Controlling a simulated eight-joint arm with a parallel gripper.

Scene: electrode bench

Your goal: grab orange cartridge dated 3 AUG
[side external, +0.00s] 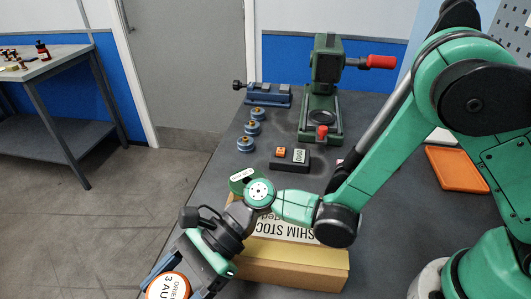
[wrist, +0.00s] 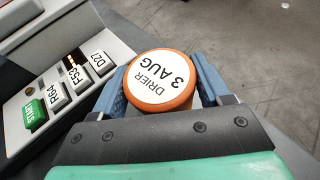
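The orange cartridge (wrist: 158,106) has a round white label on its end reading "DRIER 3 AUG". In the wrist view it sits between the two blue fingers of my gripper (wrist: 160,82), which press close on both sides of it. In the side view the cartridge (side external: 168,287) shows at the bottom edge, partly cut off, at the end of my gripper (side external: 178,272). The cartridge's lower part is hidden, so I cannot tell whether it rests in something or hangs free.
A panel with a green START button (wrist: 35,114) and several labelled keys is left of the gripper. A cardboard box (side external: 290,262) lies under my arm. A green press (side external: 321,95), blue vise (side external: 268,94), several blue spools (side external: 245,144) and an orange tray (side external: 457,170) stand on the bench.

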